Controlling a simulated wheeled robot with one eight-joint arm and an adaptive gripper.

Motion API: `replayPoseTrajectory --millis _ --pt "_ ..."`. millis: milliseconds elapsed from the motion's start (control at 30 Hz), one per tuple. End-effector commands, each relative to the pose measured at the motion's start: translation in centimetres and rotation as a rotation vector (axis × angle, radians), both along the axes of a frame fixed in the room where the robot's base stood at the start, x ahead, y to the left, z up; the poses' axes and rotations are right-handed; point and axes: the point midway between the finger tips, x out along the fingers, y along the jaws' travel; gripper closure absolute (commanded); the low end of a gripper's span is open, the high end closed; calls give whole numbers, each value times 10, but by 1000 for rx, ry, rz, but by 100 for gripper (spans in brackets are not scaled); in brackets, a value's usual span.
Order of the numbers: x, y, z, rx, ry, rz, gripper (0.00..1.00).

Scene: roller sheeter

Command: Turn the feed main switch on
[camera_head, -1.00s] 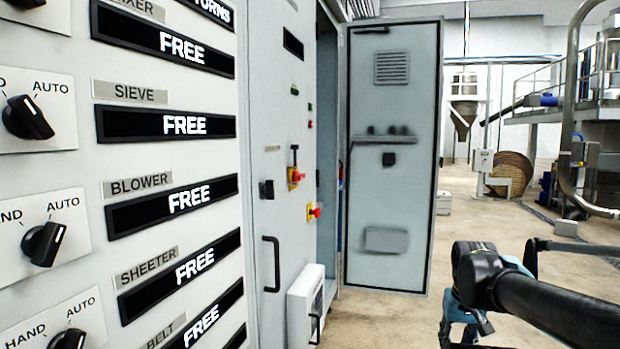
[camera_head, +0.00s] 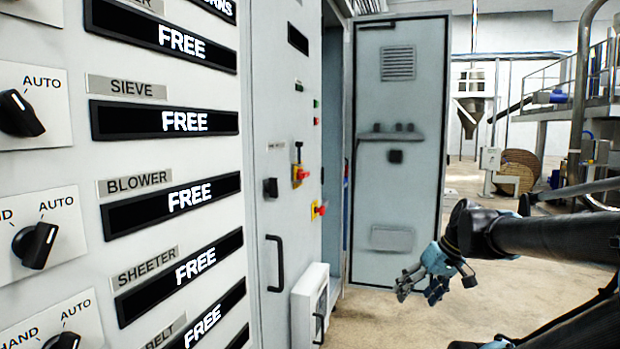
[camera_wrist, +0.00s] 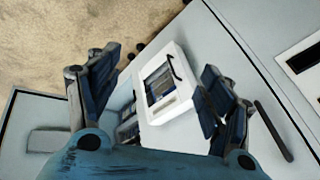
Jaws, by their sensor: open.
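Two red-and-yellow switches are on the grey cabinet front in the head view. The upper switch (camera_head: 300,174) has a dark lever above it, and the lower switch (camera_head: 319,209) sits slightly to its right. Their labels are too small to read, so I cannot tell which is the feed main switch. My gripper (camera_head: 420,288) is open and empty, to the right of and lower than both switches, apart from the cabinet. In the wrist view my gripper (camera_wrist: 160,68) has its fingers spread, with a white box between them in the picture. Neither switch is recognisable there.
A white box (camera_head: 311,305) projects from the cabinet's lower front, beside a dark handle (camera_head: 275,263). An open cabinet door (camera_head: 398,225) stands behind my gripper. A panel of selector knobs and "FREE" displays (camera_head: 165,122) fills the left. Open floor (camera_head: 480,310) lies right.

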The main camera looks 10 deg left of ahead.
Motion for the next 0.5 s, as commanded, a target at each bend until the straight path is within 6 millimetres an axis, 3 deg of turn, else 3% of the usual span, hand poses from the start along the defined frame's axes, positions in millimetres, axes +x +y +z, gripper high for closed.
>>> replayPoseTrajectory --millis 200,500 --pt "56 64 64 236 -136 251 27" --pt "135 134 158 556 -431 525 27"
